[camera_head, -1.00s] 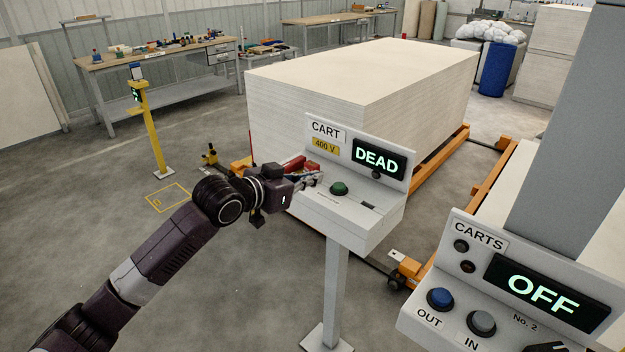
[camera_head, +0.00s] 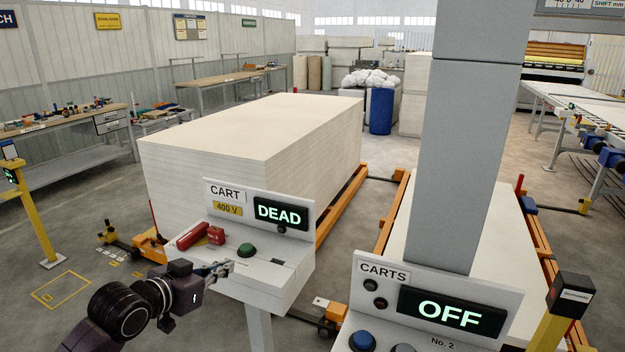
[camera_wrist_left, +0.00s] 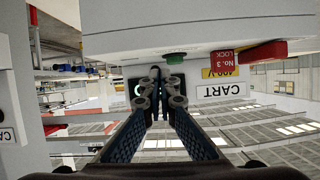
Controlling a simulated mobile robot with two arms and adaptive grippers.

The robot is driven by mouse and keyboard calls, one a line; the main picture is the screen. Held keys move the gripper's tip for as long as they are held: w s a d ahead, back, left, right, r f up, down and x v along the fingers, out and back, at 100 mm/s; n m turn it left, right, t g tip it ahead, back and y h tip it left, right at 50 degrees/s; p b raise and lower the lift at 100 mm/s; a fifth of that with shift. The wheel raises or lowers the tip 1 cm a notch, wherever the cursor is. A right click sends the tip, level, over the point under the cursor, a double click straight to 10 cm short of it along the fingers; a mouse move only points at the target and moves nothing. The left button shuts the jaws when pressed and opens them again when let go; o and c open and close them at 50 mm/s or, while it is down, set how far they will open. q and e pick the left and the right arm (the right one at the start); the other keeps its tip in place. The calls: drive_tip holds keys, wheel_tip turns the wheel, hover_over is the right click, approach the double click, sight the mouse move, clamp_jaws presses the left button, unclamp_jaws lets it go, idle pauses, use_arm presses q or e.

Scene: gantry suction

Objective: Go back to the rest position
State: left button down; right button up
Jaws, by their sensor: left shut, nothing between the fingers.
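My left gripper (camera_head: 222,269) is shut and empty, in front of the left edge of the grey cart control box (camera_head: 262,285). The box carries a green button (camera_head: 247,250), a red padlock-like piece (camera_head: 216,235), a longer red piece (camera_head: 191,236) and a display (camera_head: 281,216) reading DEAD. In the left wrist view the closed fingertips (camera_wrist_left: 160,80) point towards the box, which appears upside down with its green button (camera_wrist_left: 176,56) just beyond them. I cannot tell from these views how large the gap is. My right gripper is not in view.
A second panel (camera_head: 437,290), marked CARTS and reading OFF, stands at the front right beside a grey column (camera_head: 465,150). A large pale board stack (camera_head: 235,140) on orange rails (camera_head: 340,210) is behind the box. A yellow post (camera_head: 35,220) stands left. Floor between is open.

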use_arm(q)
drive_tip(key=s+d+f+g+y, duration=0.1)
drive_tip(key=s+d+f+g, duration=0.15)
drive_tip(key=s+f, duration=0.65)
drive_tip(key=s+d+f+g+y, duration=0.15)
drive_tip(key=s+d+f, duration=0.25)
drive_tip(key=s+f, duration=0.45)
drive_tip(key=s+a+f+n+g+y, duration=0.1)
drive_tip(key=s+f+g, duration=0.2)
drive_tip(key=s, duration=0.8)
drive_tip(key=s+a+f+n+g+y, duration=0.1)
drive_tip(key=s+a+f+n+g, duration=0.15)
drive_tip(key=s, duration=0.75)
wheel_tip(320, 180, down, 26)
drive_tip(key=s+m, duration=0.1)
drive_tip(key=s+a+f+g, duration=0.2)
drive_tip(key=s+f, duration=1.4)
drive_tip(key=s, duration=0.1)
drive_tip(key=shift+s+a+f, duration=0.2)
drive_tip(key=shift+s+f, duration=0.15)
drive_tip(key=shift+s, duration=0.05)
